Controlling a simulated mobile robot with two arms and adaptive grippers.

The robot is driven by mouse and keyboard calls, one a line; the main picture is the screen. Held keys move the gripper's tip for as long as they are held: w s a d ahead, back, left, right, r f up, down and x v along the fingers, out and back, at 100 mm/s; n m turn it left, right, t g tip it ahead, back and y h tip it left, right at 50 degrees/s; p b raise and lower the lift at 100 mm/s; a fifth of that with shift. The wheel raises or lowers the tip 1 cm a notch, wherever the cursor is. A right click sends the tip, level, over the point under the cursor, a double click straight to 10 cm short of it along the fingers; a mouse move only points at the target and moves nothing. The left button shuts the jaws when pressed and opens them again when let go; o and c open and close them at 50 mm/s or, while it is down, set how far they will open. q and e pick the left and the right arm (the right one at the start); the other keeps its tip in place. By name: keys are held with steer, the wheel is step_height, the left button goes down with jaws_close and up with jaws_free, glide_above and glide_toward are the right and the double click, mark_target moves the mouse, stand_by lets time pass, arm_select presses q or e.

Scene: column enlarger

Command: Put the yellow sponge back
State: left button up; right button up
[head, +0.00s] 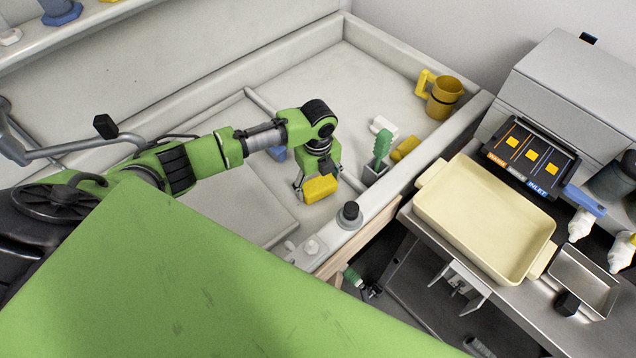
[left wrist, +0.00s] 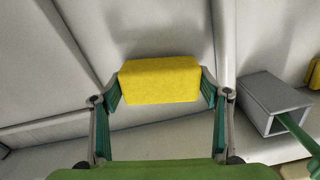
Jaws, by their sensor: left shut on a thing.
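My left gripper (head: 318,185) is shut on a yellow sponge (head: 321,188) and holds it over the grey sink area. In the left wrist view the sponge (left wrist: 160,80) sits between the two fingertips of the left gripper (left wrist: 160,88), its long side across them. Whether the sponge touches the surface below cannot be told. Another yellow block (head: 405,148), like a sponge, lies to the right, beside a grey holder (head: 374,172) with a green brush (head: 382,145). My right gripper is not seen.
A white block (head: 383,125) lies behind the brush, and a yellow mug (head: 443,98) stands in the far corner. A black knob (head: 350,213) rises from the near rim (head: 392,185). A cream tray (head: 485,218) sits on the right counter. The basin floor by the mug is mostly bare.

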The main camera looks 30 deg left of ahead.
arm_select(q)
steer(key=shift+f+b, duration=0.35)
steer(key=shift+f, duration=0.25)
stand_by(0.3)
steer(key=o, duration=1.1)
steer(key=shift+r, duration=0.1)
steer(key=shift+r+p, duration=3.95)
steer(key=shift+r, duration=0.05)
step_height(320, 180, up, 12)
steer(key=shift+s+f, duration=0.1)
